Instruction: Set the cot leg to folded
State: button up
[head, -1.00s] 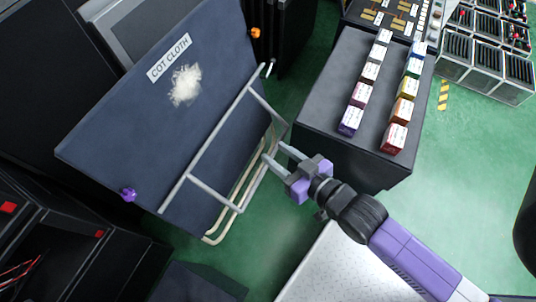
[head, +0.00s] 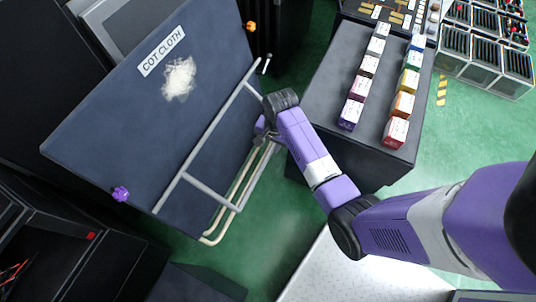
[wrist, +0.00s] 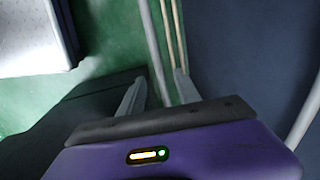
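The cot is a dark blue panel (head: 110,135) labelled COT CLOTH, seen at the left of the head view. A grey tubular frame, apparently the cot leg (head: 209,193), stands out from its lower right side. Two cream tubes (head: 237,198) run beside the leg's outer bar. My gripper (wrist: 159,77) is open, its two fingers apart. In the wrist view a grey tube (wrist: 153,40) runs between the fingers, with the cream tubes (wrist: 173,28) near the right finger. Contact cannot be told. In the head view my arm hides the fingers and the leg's upper outer corner.
A dark cabinet (head: 305,95) with rows of small coloured boxes stands right of the cot, close to my arm. An orange knob (head: 250,26) and a purple knob (head: 120,194) sit at the panel's edges. Green floor (head: 285,225) is open below the leg.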

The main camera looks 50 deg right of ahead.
aim_at(269, 156)
jog(key=f+b, duration=0.1)
jog(key=f, duration=0.3)
jog(key=f+b, duration=0.1)
jog(key=f, duration=0.3)
jog(key=shift+w+a, duration=0.2)
jog(key=shift+r, duration=0.1)
jog(key=shift+c, duration=0.2)
grip_shut()
jog(key=shift+s+f, duration=0.2)
jog(key=shift+s, duration=0.05)
dwell(0.7)
